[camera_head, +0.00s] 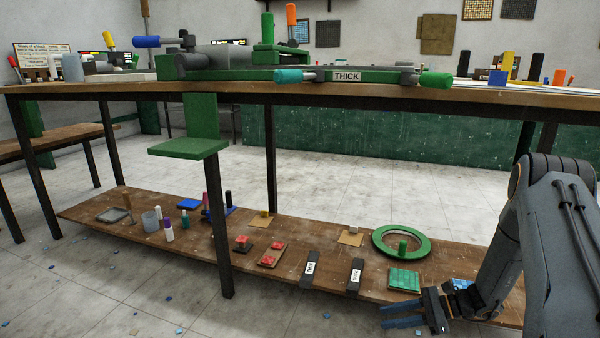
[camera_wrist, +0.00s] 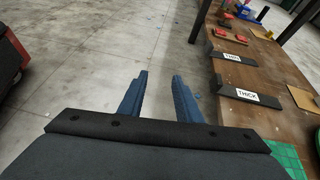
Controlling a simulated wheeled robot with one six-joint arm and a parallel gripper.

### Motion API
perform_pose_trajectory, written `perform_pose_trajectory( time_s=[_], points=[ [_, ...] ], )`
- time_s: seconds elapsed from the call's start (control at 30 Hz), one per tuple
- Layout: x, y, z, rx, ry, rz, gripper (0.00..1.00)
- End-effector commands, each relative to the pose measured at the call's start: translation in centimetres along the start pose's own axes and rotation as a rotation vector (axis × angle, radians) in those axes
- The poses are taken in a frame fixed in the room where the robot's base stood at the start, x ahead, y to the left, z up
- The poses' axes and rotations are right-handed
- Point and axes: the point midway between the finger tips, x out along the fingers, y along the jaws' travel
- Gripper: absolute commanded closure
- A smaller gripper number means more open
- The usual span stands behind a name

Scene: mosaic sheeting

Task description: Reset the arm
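My gripper (camera_head: 388,316) is at the lower right in the head view, low by the front edge of the bottom shelf. Its two blue fingers point left. In the wrist view my gripper (camera_wrist: 161,77) shows both fingers apart with only floor between them, so it is open and empty. My dark grey arm (camera_head: 545,235) reaches down at the right side of the head view.
The lower shelf (camera_head: 335,265) is just right of my fingers in the wrist view. It holds a green tile sheet (camera_head: 404,280), two black labelled bars (camera_head: 310,268) and a green ring (camera_head: 377,246). The bench top (camera_head: 300,92) is above.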

Motion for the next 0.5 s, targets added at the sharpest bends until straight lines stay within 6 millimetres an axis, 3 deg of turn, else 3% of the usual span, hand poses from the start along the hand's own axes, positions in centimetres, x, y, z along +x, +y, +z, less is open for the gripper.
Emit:
perform_pose_trajectory(
  time_s=[0.27, 0.37, 0.5],
  points=[
    [2.3, 1.0, 5.7, -0.127, 0.058, 0.125, 0.69],
    [3.4, 1.8, 8.4, -0.194, 0.086, 0.188, 0.69],
    [5.3, 4.0, 13.7, -0.332, 0.14, 0.309, 0.69]
  ],
)
